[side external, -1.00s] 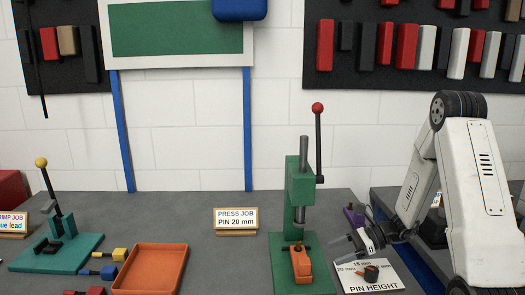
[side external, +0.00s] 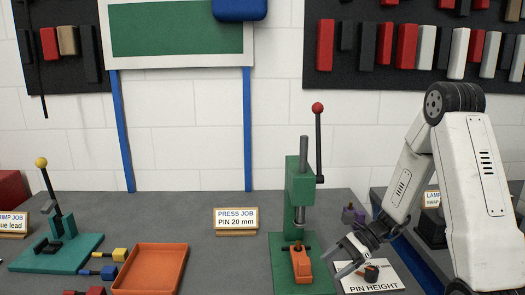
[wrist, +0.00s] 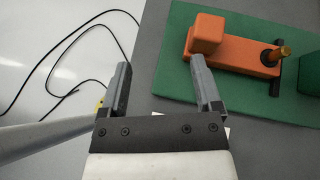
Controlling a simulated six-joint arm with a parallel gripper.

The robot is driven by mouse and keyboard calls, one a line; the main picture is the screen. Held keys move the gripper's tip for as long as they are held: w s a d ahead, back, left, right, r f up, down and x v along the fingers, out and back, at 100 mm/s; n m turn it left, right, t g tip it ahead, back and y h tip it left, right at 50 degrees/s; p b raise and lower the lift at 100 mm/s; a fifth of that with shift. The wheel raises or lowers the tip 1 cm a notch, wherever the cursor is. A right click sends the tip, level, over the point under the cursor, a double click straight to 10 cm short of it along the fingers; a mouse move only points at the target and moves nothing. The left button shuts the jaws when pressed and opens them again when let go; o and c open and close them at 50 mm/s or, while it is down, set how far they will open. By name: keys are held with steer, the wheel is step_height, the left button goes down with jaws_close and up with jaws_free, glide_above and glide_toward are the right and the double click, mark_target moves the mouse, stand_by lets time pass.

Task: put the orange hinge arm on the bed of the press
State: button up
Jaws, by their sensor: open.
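The orange hinge arm (side external: 301,266) lies on the green bed of the press (side external: 285,283), under the ram. In the wrist view the hinge arm (wrist: 235,54) has a raised block at its left end and a brass-coloured pin (wrist: 284,52) standing in a dark ring at its right end. The green bed (wrist: 180,75) is bare around it. My gripper (side external: 346,258) is open and empty, just right of the bed. In the wrist view my gripper (wrist: 160,66) has its right finger close to the block; I cannot tell whether they touch.
The pin height card (side external: 375,284) with a small dark and orange piece (side external: 371,272) lies beside my gripper. An orange tray (side external: 150,268) and a teal crimp tool (side external: 55,250) are at left. The bench between tray and press is clear.

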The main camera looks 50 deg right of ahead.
steer(key=a+r+n+g+h, duration=0.1)
steer(key=a+n+h, duration=0.4)
steer(key=n, duration=0.6)
steer(key=s+a+r+n+g+h, duration=0.1)
steer(key=a+n+h, duration=0.3)
steer(key=n, duration=0.8)
steer(key=shift+s+a+r+g+h, duration=0.25)
steer(key=shift+a+g+h, duration=0.15)
steer(key=shift+a+g, duration=0.5)
